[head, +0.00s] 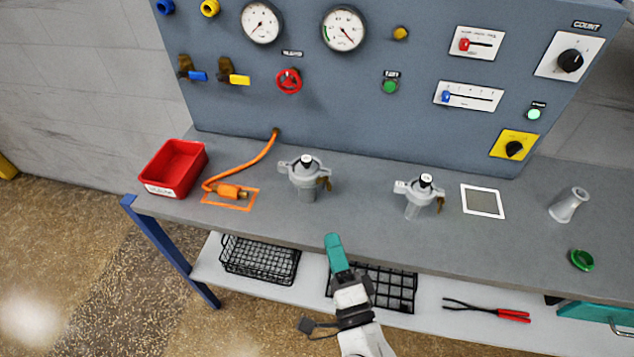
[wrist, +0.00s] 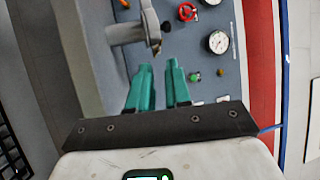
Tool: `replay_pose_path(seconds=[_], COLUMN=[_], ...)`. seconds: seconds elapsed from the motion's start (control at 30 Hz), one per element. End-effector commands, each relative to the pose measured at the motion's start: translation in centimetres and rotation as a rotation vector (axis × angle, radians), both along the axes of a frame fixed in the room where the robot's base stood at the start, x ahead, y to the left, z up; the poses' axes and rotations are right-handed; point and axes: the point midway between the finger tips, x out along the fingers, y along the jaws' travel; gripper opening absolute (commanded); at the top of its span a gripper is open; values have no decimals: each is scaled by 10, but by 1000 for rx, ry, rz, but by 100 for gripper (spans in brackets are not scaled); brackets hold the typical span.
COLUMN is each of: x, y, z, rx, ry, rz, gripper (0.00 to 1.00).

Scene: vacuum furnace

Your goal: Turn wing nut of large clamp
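The large clamp (head: 304,178) is a grey ring around a flanged fitting standing on the bench, left of the middle. Its small brass-brown wing nut (head: 325,184) sits on its right side. A smaller, similar clamp (head: 419,193) stands to the right. My gripper (head: 333,238) has teal fingers and is in front of the bench edge, below and apart from the large clamp. In the wrist view my gripper (wrist: 158,68) shows a gap between its fingers with nothing in it. A grey clamp (wrist: 130,32) shows ahead and to the upper left there, its nut partly blurred.
A red bin (head: 173,168) and an orange hose (head: 245,160) are at the left of the bench. A white-framed pad (head: 482,201), a grey fitting (head: 569,205) and a green ring (head: 582,260) are at the right. The control panel (head: 340,85) rises behind.

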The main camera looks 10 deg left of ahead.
Motion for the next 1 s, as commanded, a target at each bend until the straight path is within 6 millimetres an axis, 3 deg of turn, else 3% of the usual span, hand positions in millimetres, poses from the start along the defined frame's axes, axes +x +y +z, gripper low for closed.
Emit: replay_pose_path(seconds=[0.1, 0.3, 0.53, 1.0], x=[1, 2, 19, 92], y=[2, 0, 4, 25], z=[4, -3, 1, 16], rx=[308, 579, 613, 608], ry=[108, 209, 220, 219], rz=[-13, -41, -46, -45], gripper=[18, 18, 18, 18])
